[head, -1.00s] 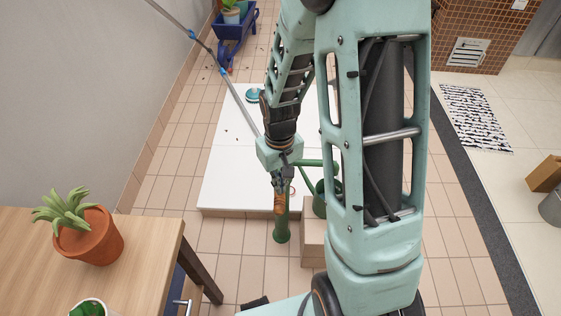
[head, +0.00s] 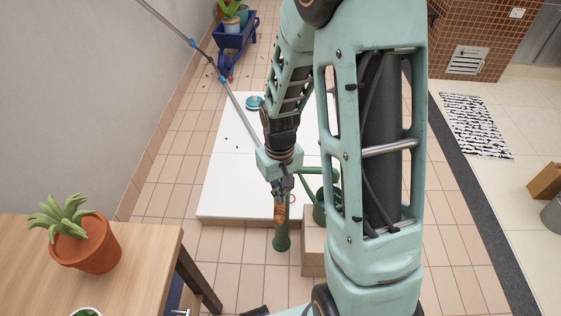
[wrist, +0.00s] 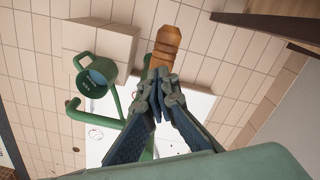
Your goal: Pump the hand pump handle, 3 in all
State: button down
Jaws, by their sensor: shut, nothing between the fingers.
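The hand pump (head: 282,240) is a green upright post on the tiled floor at the front edge of the white slab. Its wooden, ribbed handle (head: 280,214) is in front of the post in the head view and also shows in the wrist view (wrist: 164,47). A green spout pipe (head: 316,170) runs right from the pump. My arm hides part of the pump.
A green watering can (wrist: 97,75) stands on a beige block (head: 313,250) beside the pump, under the spout side. A wooden table (head: 140,270) with a potted plant (head: 84,245) is at left. A grey pole (head: 232,97) slants toward my wrist. A blue wheelbarrow (head: 235,40) is behind.

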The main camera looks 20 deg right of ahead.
notch_tip(320, 180, up, 12)
jog(key=p, duration=0.9)
jog(key=shift+r, duration=0.2)
notch_tip(320, 180, up, 6)
jog(key=p, duration=0.4)
dwell(0.3)
dwell(0.4)
